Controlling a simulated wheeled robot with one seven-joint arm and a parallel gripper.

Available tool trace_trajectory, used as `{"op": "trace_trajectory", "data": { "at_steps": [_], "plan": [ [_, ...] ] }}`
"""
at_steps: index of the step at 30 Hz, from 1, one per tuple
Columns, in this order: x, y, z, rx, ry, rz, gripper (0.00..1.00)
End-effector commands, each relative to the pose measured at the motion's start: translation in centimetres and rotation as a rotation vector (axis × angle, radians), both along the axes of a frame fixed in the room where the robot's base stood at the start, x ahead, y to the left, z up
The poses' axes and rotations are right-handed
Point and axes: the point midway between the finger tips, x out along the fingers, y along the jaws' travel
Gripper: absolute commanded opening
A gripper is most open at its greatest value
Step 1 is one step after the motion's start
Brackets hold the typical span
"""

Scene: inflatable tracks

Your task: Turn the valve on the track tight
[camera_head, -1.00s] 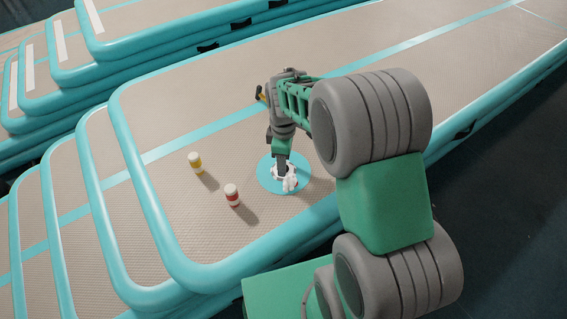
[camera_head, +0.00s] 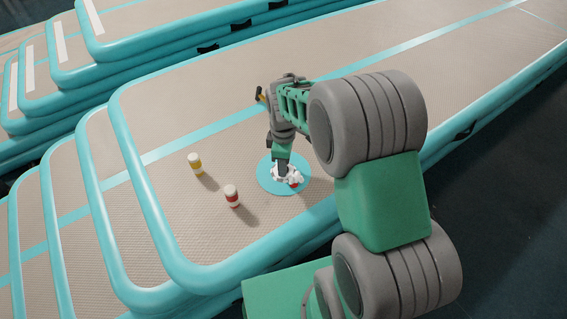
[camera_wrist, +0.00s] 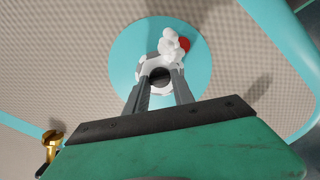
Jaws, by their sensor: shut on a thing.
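The valve (camera_head: 297,174) is a white ring with a lobed white knob and a red part, set on a round teal patch (camera_head: 264,183) on the track. The wrist view shows the valve's white lobes (camera_wrist: 171,43) with the red part beside them, and a dark centre in the ring. My gripper (camera_head: 283,167) points down at the valve. In the wrist view, the fingers of my gripper (camera_wrist: 160,88) reach to the near part of the ring, one on each side, and are shut on it. The exact finger contact is partly hidden.
A red-and-white bottle (camera_head: 232,196) and a yellow-and-white bottle (camera_head: 195,163) stand upright on the beige track (camera_head: 165,205), left of the valve. More tracks (camera_head: 150,30) are stacked behind. Dark floor (camera_head: 500,220) lies at the right.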

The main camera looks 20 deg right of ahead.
Motion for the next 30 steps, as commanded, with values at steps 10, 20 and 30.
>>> {"op": "trace_trajectory", "data": {
  "at_steps": [10,20,30],
  "plan": [
    [-0.02,0.0,0.04,0.0,0.001,-0.011,0.0],
    [-0.05,0.0,0.17,0.0,0.002,-0.147,0.0],
    [-0.02,0.0,0.24,0.0,0.001,-0.444,0.0]
  ]
}}
